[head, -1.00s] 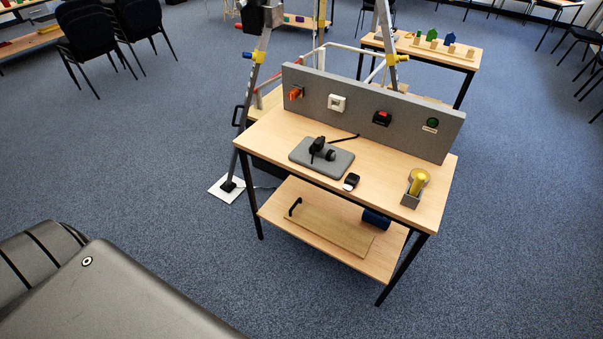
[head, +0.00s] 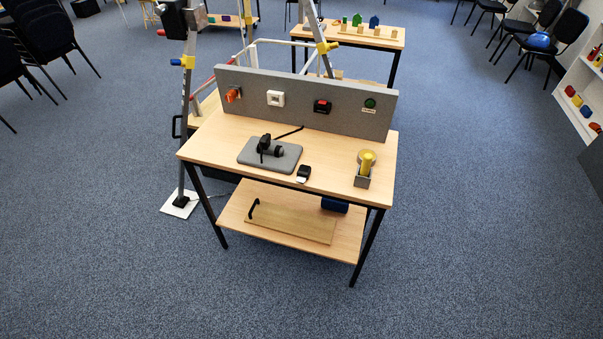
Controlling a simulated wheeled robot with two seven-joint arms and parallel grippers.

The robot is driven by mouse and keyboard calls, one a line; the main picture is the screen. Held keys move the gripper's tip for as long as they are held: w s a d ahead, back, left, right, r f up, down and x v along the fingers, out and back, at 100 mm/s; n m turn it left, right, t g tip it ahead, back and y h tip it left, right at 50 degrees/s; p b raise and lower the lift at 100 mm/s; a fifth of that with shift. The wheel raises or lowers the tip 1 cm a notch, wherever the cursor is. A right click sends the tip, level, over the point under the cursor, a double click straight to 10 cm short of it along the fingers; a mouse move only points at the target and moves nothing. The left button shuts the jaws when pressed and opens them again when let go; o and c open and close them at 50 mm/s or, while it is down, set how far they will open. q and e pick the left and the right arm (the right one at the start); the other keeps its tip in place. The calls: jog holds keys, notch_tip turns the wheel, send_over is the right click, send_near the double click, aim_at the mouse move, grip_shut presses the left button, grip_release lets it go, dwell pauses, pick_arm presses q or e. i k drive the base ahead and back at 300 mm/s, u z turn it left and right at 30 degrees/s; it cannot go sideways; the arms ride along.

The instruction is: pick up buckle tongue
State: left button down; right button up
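The wooden table (head: 215,150) stands ahead of me. I cannot tell for sure which small thing on it is the buckle tongue. A small black piece with a pale end (head: 303,174) lies near the front edge. A black camera-like object (head: 268,147) stands on a grey pad (head: 254,159) left of it. A thin black strap (head: 292,131) runs from behind that object across the tabletop. Neither of my grippers is in view.
A grey panel (head: 300,106) with several switches stands along the table's back. The carpet in front is clear.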

aim_at(303, 172)
jog(key=z, duration=2.2)
jog(key=i, duration=1.85)
jog(key=u, duration=3)
jog(key=i, duration=0.5)
